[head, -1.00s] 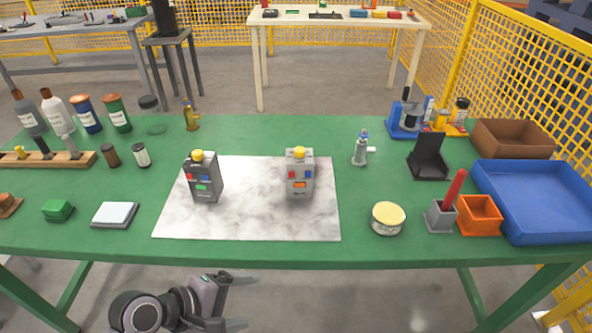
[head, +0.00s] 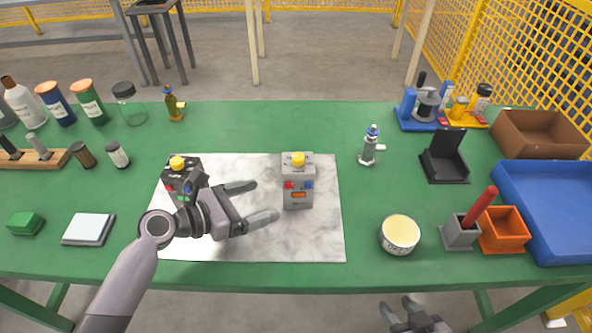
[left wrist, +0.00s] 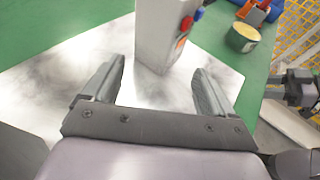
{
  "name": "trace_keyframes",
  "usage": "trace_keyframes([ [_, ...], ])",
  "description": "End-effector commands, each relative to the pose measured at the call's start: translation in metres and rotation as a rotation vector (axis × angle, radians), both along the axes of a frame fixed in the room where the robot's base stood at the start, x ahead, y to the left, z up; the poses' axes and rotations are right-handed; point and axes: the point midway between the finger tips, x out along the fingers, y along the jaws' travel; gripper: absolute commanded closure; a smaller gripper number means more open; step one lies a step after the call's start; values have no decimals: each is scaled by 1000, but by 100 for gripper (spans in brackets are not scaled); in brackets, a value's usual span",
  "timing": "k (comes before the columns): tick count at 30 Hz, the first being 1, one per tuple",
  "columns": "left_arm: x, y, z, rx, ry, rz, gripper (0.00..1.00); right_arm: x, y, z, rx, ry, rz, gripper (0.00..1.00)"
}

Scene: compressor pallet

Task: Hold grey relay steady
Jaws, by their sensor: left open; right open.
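The grey relay (head: 298,184) stands upright on the marbled mat (head: 310,238), with a yellow knob on top and red, blue and orange parts on its front. It also shows in the left wrist view (left wrist: 160,35), just beyond and between the fingertips. My left gripper (head: 258,201) is open, its fingers pointing at the grey relay's left side without closing on it. A darker relay (head: 180,175) stands on the mat's left, partly hidden by my left gripper and arm. My right gripper (head: 395,308) is open and empty at the bottom, in front of the table edge.
A round tin (head: 400,234) and a small grey valve-like fitting (head: 371,147) stand right of the mat. A grey holder (head: 459,234), an orange bin (head: 503,230) and a blue tray (head: 560,215) are further right. Bottles line the back left.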

Motion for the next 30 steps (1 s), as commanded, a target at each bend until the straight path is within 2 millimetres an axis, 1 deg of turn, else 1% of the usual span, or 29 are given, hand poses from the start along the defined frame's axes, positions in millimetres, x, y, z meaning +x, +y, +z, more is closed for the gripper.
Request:
trace_keyframes([
  [5,9,-14,-8,-1,-2,-1,14,-3,0,-15,0,6,0,57],
  [14,33,-49,-22,0,-3,-2,14,-4,0,-44,0,8,0,57],
  [15,36,-53,-20,-2,0,-1,14,-4,0,-40,-1,10,0,57],
  [22,48,-72,-27,-1,0,-2,14,-3,0,-41,0,8,1,57],
  [30,52,-78,-30,2,-1,-2,14,-3,0,-41,1,7,1,57],
])
